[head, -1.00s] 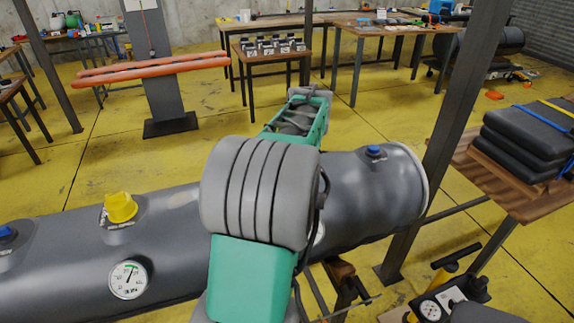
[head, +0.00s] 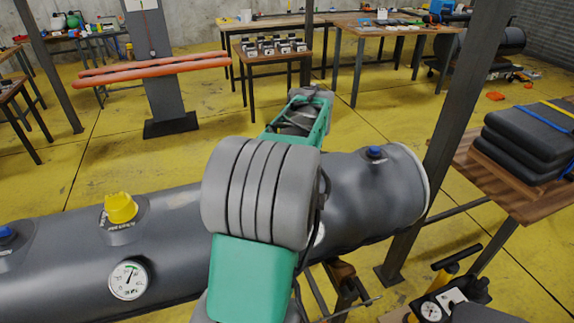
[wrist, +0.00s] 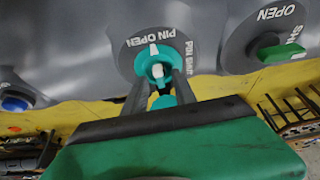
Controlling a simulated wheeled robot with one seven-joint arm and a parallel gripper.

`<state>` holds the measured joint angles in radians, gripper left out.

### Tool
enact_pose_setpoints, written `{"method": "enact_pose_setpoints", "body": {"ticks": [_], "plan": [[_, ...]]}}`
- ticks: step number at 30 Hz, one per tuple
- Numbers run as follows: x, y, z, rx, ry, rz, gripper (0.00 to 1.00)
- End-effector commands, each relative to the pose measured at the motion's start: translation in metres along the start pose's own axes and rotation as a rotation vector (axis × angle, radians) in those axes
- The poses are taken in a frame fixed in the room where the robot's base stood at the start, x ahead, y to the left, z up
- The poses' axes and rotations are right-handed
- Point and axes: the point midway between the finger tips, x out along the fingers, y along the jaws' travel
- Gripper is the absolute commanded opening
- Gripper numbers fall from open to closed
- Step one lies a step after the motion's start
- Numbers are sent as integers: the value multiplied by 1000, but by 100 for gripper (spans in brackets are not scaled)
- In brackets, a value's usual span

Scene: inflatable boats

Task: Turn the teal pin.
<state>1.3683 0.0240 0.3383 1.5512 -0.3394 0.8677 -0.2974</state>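The teal pin (wrist: 153,60) stands in a round dark collar on the grey tube in the wrist view. The collar (wrist: 126,58) carries white lettering: PIN OPEN at upper left, and a second word group at right, partly hard to read. In the head view my arm hides the pin and the gripper.
A green knob (wrist: 281,52) in a similar collar sits right of the pin, and a blue cap (wrist: 15,103) lies left. In the head view the grey tube (head: 180,225) bears a yellow cap (head: 121,207) and a gauge (head: 129,280). A dark post (head: 455,140) stands right.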

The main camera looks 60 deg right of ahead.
Motion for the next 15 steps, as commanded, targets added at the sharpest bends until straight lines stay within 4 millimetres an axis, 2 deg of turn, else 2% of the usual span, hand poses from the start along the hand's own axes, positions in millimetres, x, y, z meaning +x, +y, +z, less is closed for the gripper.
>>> {"method": "enact_pose_setpoints", "body": {"ticks": [4,12,15], "plan": [[-13,1,-1,0,3,2,33],[-66,1,-1,0,3,1,33],[-76,0,0,0,2,1,33]]}}
